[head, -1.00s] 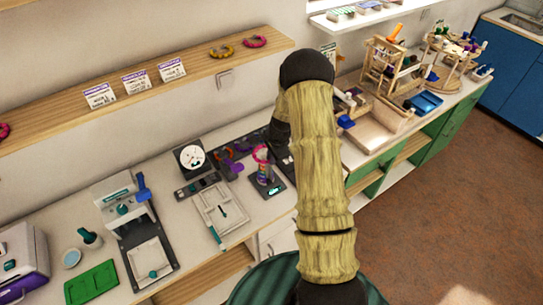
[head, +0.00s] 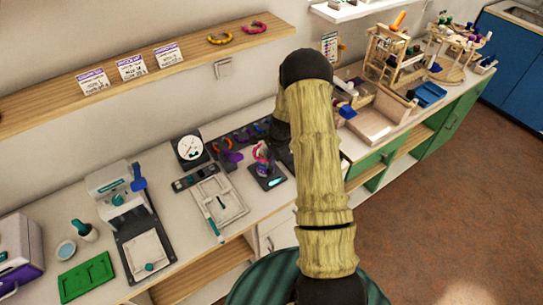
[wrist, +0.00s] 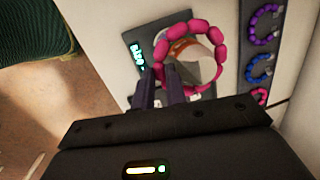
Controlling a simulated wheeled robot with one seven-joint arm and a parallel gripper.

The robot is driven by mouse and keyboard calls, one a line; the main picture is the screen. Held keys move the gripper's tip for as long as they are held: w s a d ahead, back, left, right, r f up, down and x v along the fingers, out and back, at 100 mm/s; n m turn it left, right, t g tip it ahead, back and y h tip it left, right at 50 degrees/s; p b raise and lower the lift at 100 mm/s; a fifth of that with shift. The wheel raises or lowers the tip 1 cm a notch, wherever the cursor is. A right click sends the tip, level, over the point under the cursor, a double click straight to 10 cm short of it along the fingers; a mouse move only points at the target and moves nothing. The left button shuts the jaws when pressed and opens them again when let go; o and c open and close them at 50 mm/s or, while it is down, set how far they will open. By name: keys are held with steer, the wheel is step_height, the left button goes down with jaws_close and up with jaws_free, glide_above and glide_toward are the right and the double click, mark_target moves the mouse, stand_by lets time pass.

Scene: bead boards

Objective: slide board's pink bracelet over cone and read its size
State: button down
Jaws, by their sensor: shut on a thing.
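The pink bead bracelet (wrist: 221,48) is in my gripper (wrist: 164,80), whose dark fingers are shut on its near-left edge in the wrist view. The pale cone with an orange-brown band (wrist: 197,58) shows inside the ring, so the bracelet appears to encircle the cone; whether it rests on it I cannot tell. The cone's dark base has a small display (wrist: 138,56) with teal characters too blurred to read surely.
A dial gauge (head: 190,149) and a pale tray (head: 216,200) stand left of the cone. A shelf (head: 150,72) runs above the counter.

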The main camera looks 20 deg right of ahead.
steer(key=c, duration=1.1)
jaws_free()
steer(key=shift+r, duration=0.1)
steer(key=w+a+p+v, duration=0.1)
steer(key=p+v, duration=0.5)
steer(key=v, duration=0.3)
steer(key=shift+w+r, duration=0.25)
steer(key=shift+r, duration=0.25)
stand_by(0.5)
